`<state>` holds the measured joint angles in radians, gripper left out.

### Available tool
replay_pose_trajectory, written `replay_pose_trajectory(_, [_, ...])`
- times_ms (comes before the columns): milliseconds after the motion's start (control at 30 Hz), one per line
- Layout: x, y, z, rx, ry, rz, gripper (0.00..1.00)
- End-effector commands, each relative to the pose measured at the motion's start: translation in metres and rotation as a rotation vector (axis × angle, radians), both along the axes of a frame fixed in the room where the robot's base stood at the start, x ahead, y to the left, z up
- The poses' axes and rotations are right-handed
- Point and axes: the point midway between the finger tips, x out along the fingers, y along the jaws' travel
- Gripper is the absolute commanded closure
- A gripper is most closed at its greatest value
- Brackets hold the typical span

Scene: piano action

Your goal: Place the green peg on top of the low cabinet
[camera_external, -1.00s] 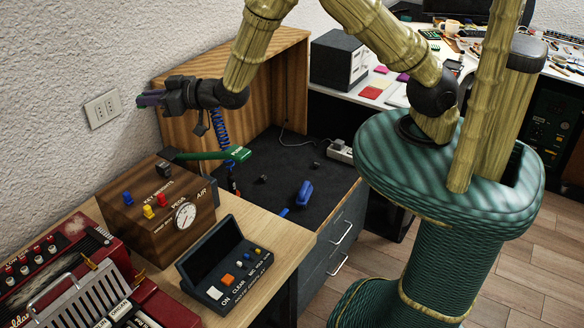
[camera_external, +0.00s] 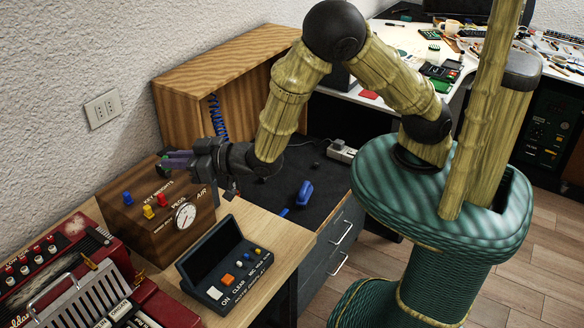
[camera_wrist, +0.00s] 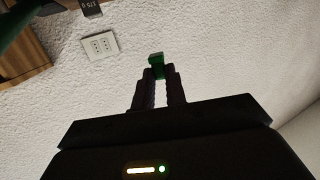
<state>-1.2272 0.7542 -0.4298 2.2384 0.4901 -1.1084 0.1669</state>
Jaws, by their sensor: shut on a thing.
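The green peg (camera_wrist: 156,66) is between the fingertips of my gripper (camera_wrist: 157,88) in the wrist view, with its green end sticking out past them. In the external view my gripper (camera_external: 178,160) has purple fingers and is over the back of the wooden peg box. Only a speck of green shows at its tips there. The gripper is shut on the peg. The low cabinet (camera_external: 325,190) has a dark top and grey drawers, and stands right of the peg box. My forearm hides part of its top.
The wooden peg box (camera_external: 150,223) holds blue, yellow and red pegs and a dial. A blue tool (camera_external: 305,193) and a power strip (camera_external: 341,150) lie on the cabinet top. A wooden panel (camera_external: 225,75) rises behind it. A wall socket (camera_wrist: 100,45) shows in the wrist view.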

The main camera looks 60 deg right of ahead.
Motion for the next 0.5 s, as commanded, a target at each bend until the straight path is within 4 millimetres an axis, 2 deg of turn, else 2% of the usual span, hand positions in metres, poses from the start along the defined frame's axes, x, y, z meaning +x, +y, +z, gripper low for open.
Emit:
replay_pose_trajectory(167, [0.0,0.0,-0.017,-0.005,0.001,0.001,1.0])
replay_pose_trajectory(400, [0.0,0.0,-0.051,-0.005,0.001,0.002,1.0])
replay_pose_trajectory(500, [0.0,0.0,-0.057,-0.002,0.0,0.001,1.0])
